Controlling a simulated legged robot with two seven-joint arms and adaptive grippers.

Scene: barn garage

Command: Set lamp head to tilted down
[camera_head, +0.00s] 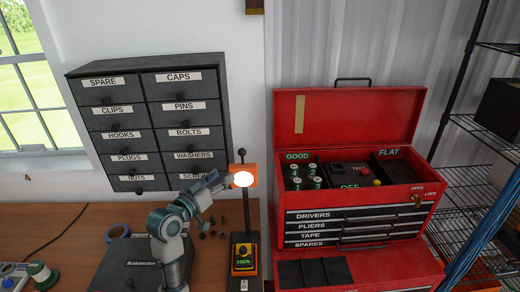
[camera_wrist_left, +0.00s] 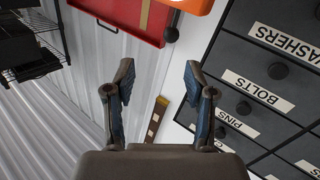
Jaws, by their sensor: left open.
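The lamp head (camera_head: 243,176) is an orange box with a lit white round face, mounted on a black upright pole (camera_head: 243,215) with a ball at its top. The lit face points toward the head camera. In the left wrist view, part of the orange lamp head (camera_wrist_left: 192,5) shows at the top edge beside the black pole end (camera_wrist_left: 171,33). My left gripper (camera_head: 216,181) is just left of the lamp head. In the wrist view my left gripper (camera_wrist_left: 158,78) has its fingers apart with nothing between them. Whether it touches the lamp cannot be told. My right gripper is out of view.
The lamp base (camera_head: 244,259) has a yellow unit with a green display. A labelled drawer cabinet (camera_head: 150,124) hangs on the wall behind my left gripper. An open red toolbox (camera_head: 350,200) stands close to the lamp's right.

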